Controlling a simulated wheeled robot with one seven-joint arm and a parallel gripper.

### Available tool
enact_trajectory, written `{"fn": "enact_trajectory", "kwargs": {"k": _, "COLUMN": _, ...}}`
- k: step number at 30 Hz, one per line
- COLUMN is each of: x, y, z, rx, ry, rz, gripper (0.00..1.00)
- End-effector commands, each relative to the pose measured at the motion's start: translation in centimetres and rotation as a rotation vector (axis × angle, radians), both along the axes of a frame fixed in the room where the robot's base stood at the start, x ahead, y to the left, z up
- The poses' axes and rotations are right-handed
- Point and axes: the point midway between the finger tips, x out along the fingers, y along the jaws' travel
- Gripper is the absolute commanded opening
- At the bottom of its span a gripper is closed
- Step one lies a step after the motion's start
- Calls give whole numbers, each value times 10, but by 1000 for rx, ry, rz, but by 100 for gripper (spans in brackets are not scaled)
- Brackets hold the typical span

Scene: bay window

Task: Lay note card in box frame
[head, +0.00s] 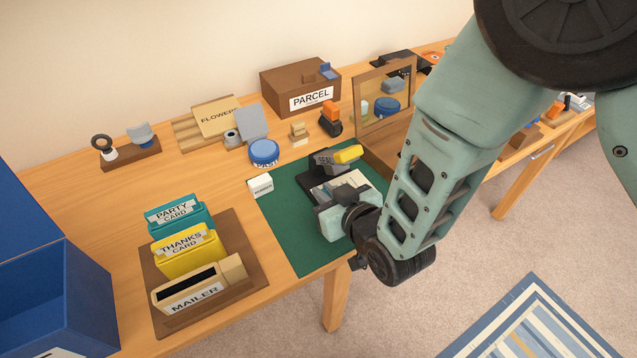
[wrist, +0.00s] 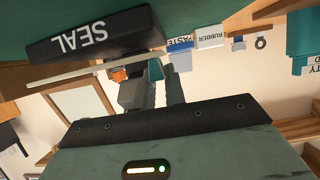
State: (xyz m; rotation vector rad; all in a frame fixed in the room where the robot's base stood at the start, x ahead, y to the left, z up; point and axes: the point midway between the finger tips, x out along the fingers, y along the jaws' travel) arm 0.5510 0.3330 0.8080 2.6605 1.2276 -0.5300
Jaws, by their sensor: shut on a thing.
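A thin pale card (wrist: 75,75), which I take for the note card, shows edge-on in the wrist view. My gripper (wrist: 150,78) is shut on it. In the head view my gripper (head: 326,192) is low over the green mat (head: 283,213), and the card (head: 356,179) shows cream beside its fingers, partly hidden. The dark SEAL block (head: 320,162) is just behind the card; its label also faces the wrist view (wrist: 85,38). An upright wooden frame (head: 358,112) with a mirror-like face stands behind. I cannot tell whether it is the box frame; my arm hides part of that area.
A brown tray (head: 255,283) at left holds PARTY CARD, THANKS CARD and MAILER holders. The blue PASTE jar (head: 264,152) and white RUBBER block (head: 260,185) stand beside the mat. The PARCEL box (head: 300,85) is at the back. A blue bin (head: 85,300) is far left.

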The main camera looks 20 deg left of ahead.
Motion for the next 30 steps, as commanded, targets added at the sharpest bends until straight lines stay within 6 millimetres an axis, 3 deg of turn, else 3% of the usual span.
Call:
{"fn": "enact_trajectory", "kwargs": {"k": 6, "x": 21, "y": 26, "z": 2, "rx": 3, "ry": -2, "rz": 1, "gripper": 0}}
{"fn": "enact_trajectory", "kwargs": {"k": 10, "x": 20, "y": 25, "z": -10, "rx": -1, "ry": 1, "rz": 1, "gripper": 0}}
{"fn": "enact_trajectory", "kwargs": {"k": 23, "x": 21, "y": 24, "z": -17, "rx": 1, "ry": -1, "rz": 0, "gripper": 0}}
{"fn": "enact_trajectory", "kwargs": {"k": 24, "x": 21, "y": 24, "z": -15, "rx": 1, "ry": -1, "rz": 0, "gripper": 23}}
{"fn": "enact_trajectory", "kwargs": {"k": 25, "x": 21, "y": 24, "z": -15, "rx": 1, "ry": -1, "rz": 0, "gripper": 31}}
{"fn": "enact_trajectory", "kwargs": {"k": 30, "x": 21, "y": 24, "z": -15, "rx": 1, "ry": -1, "rz": 0, "gripper": 34}}
